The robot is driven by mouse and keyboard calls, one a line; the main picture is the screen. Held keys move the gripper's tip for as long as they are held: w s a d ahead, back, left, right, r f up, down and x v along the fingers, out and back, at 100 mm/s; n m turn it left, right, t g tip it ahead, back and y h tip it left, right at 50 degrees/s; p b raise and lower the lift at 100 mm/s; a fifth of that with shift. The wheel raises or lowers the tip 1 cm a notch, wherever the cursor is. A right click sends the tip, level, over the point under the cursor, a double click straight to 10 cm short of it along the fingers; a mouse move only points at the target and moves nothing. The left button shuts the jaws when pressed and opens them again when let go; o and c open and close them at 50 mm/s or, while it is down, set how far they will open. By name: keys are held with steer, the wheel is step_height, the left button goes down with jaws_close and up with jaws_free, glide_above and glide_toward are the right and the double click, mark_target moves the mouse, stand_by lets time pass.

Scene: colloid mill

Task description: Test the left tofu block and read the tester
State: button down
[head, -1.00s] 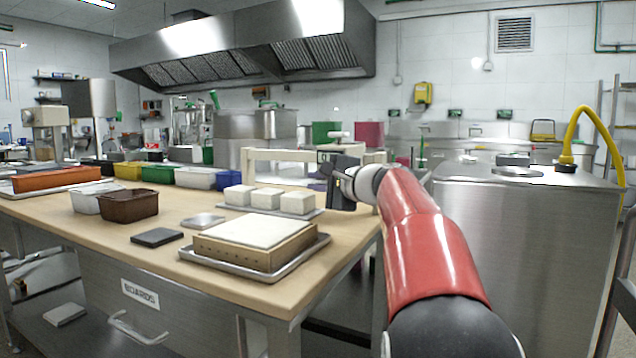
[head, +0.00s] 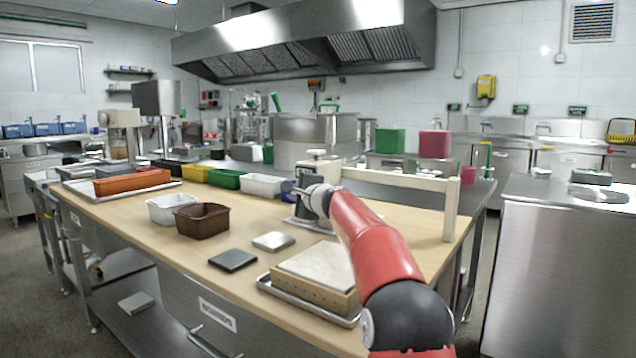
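No tofu block can be made out in the head view now. My red arm and my gripper (head: 300,197) cover the part of the wooden table where a tray of white blocks would show. A metal edge (head: 300,224) shows just below my gripper; I cannot tell whether it is that tray or a device base. A pale device with a dark knob (head: 318,156) stands directly behind my gripper; I cannot tell whether it is the tester, and no reading is legible. My gripper is small and seen from behind, so its fingers and any contact are unclear.
A wooden box with a pale top (head: 318,265) sits on a metal tray in front, close beside my arm. A silver plate (head: 273,241), a black plate (head: 232,260) and a brown bin (head: 202,222) lie to the left. A cream frame (head: 450,208) stands at right.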

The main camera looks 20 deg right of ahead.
steer(key=w+a, duration=0.1)
steer(key=w+a+p, duration=0.1)
steer(key=shift+w+a+f, duration=0.15)
steer(key=shift+w+f, duration=0.2)
steer(key=c, duration=1.5)
jaws_free()
steer(key=shift+w+a+f, duration=0.1)
steer(key=shift+w, duration=0.05)
steer(key=shift+r, duration=0.2)
steer(key=b+v, duration=0.3)
steer(key=v, duration=0.4)
steer(key=shift+s+b, duration=0.35)
steer(key=shift+s, duration=0.05)
